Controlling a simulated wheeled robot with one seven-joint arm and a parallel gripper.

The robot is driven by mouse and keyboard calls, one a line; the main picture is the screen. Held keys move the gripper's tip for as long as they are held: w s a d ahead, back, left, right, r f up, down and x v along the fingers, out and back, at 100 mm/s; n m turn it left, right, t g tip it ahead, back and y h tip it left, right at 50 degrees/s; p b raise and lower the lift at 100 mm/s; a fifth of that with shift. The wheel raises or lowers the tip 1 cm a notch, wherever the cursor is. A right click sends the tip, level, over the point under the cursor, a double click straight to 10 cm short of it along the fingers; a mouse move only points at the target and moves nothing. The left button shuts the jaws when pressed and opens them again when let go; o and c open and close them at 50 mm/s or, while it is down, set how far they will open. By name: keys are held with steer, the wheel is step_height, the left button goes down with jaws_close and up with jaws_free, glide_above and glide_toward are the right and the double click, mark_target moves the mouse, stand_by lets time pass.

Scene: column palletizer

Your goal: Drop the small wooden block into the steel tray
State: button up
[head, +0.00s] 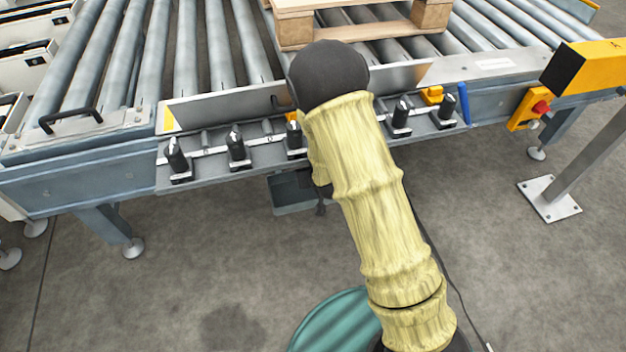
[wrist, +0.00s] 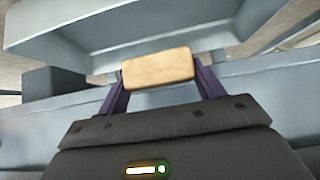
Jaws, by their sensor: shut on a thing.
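My gripper (wrist: 160,80) is shut on the small wooden block (wrist: 158,67), a pale tan piece held between the two purple fingers in the wrist view. A grey-blue steel tray (wrist: 120,32) with raised walls fills the upper part of that view, just beyond the block. The block appears in front of the tray's near edge; I cannot tell whether it is over the inside. In the head view, a grey tray-like shape (head: 292,200) shows low under the conveyor's front edge, partly behind my arm. The gripper and block are mostly hidden there by my yellow-sleeved arm.
A roller conveyor (head: 80,165) runs across the back, with several black-capped fittings on its front ledge (head: 215,168). A wooden pallet (head: 296,34) stands on it. A yellow box with a red button (head: 540,107) and a post (head: 590,150) are at right. Open floor lies in front.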

step_height(320, 180, down, 3)
steer(key=shift+f+b, duration=0.2)
steer(key=shift+b, duration=0.5)
steer(key=shift+s, duration=0.1)
steer(key=shift+f, duration=0.3)
steer(key=shift+f+b, duration=0.3)
steer(key=shift+b, duration=0.1)
steer(key=o, duration=1)
steer(key=shift+o, duration=0.2)
